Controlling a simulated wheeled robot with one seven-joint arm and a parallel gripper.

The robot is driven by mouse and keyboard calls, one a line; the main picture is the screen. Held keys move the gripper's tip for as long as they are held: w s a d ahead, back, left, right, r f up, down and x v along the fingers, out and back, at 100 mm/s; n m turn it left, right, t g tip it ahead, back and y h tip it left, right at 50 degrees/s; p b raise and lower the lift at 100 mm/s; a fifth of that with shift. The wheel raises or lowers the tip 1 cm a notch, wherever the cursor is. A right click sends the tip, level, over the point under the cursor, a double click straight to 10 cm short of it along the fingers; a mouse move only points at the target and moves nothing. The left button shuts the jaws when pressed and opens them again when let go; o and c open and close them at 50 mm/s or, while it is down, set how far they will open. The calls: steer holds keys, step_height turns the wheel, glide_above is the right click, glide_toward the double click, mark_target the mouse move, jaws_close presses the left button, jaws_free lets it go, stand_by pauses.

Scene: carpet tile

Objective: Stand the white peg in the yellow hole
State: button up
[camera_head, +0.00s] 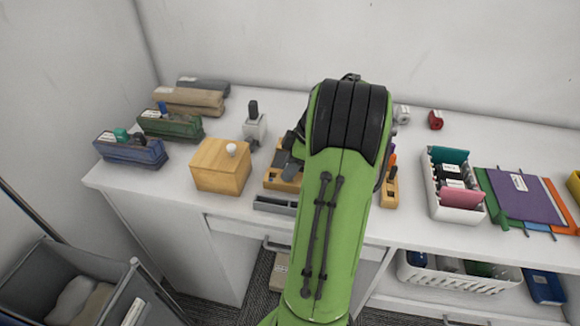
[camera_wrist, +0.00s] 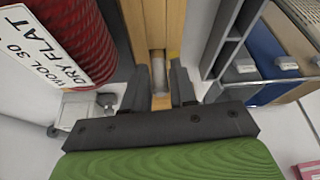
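My gripper (camera_wrist: 160,78) points at a long wooden block (camera_wrist: 176,22) in the wrist view, its two dark fingers apart on either side of a slot. A small whitish piece (camera_wrist: 158,70), possibly the white peg, shows between the fingertips. I cannot tell whether the fingers touch it. A small yellow patch (camera_wrist: 174,57) shows on the wood beside the right fingertip; I cannot make out a hole there. In the head view my green arm hides most of this area, and part of a wooden block (camera_head: 270,182) shows left of it.
A wooden box with a white knob (camera_head: 220,167) stands left of my arm, and a grey tray (camera_head: 275,204) lies in front. A narrow wooden holder (camera_head: 390,192) and a white basket (camera_head: 455,205) stand to the right. A red ribbed roll (camera_wrist: 75,40) is close at left in the wrist view.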

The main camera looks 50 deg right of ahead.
steer(key=p+v, duration=0.6)
steer(key=v, duration=0.6)
steer(key=w+a+r+m+h, duration=0.1)
steer(key=w+a+r, duration=0.2)
steer(key=a, duration=0.8)
steer(key=w+a+r+m, duration=0.1)
steer(key=w+a+r, duration=0.25)
steer(key=a, duration=0.65)
steer(key=s+a+f+m+t+h, duration=0.1)
steer(key=s+a+m, duration=0.3)
steer(key=s+a, duration=0.7)
steer(key=shift+s+a+f+t, duration=0.15)
steer(key=shift+a+f+t, duration=0.3)
steer(key=shift+f, duration=0.35)
steer(key=shift+r, duration=0.1)
